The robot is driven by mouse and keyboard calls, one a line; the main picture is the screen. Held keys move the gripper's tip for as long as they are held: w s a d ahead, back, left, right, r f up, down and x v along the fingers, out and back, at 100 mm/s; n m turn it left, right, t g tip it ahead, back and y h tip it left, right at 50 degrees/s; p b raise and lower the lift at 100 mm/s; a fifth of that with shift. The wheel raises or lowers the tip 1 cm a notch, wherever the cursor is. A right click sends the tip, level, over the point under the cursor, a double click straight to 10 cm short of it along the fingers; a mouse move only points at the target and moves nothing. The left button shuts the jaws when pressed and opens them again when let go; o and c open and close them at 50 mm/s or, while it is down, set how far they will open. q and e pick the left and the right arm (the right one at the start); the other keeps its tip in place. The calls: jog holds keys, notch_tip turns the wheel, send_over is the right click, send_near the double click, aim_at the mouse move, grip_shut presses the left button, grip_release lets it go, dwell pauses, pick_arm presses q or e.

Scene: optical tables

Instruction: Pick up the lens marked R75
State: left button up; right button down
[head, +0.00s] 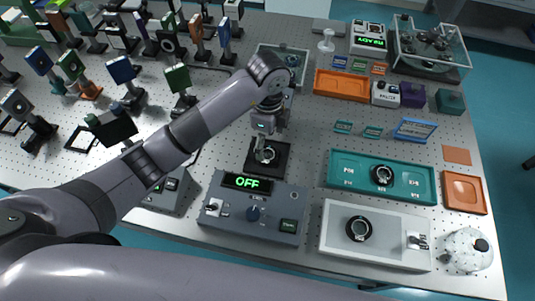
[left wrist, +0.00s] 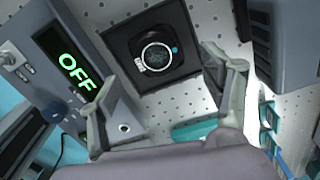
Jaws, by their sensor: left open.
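A round lens in a dark ring (left wrist: 156,56) sits in a square black holder (left wrist: 121,43) in the left wrist view. A small white label and a teal dot show at its edge, but the lettering is too small to read. The same lens (head: 267,156) is partly hidden by my gripper in the head view. My left gripper (head: 267,140) is open and empty above it; its spread fingers also show in the left wrist view (left wrist: 163,88). Two other dark-ringed lenses lie on the teal tray (head: 382,174) and the grey box (head: 359,228). My right gripper is out of view.
A grey control box with a green OFF display (head: 246,183) stands just in front of the holder. Many posted optics crowd the left, including a green plate (head: 178,78). An orange tray (head: 341,85) and a glass case (head: 432,46) stand at the back right.

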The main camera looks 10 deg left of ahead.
aim_at(268, 154)
pick_arm(q)
jog(key=shift+s+f, duration=0.15)
jog(key=shift+f, duration=0.2)
notch_tip(268, 154, down, 4)
jog(key=shift+s+r+p, duration=0.1)
jog(key=shift+r+p, duration=0.1)
jog(key=shift+p, duration=0.7)
jog(key=shift+f, duration=0.45)
jog(key=c, duration=1.2)
jog(key=shift+c, duration=0.2)
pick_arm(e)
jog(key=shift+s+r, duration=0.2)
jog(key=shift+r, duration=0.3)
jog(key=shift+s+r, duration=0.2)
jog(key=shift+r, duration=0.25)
pick_arm(q)
jog(key=shift+r, duration=0.15)
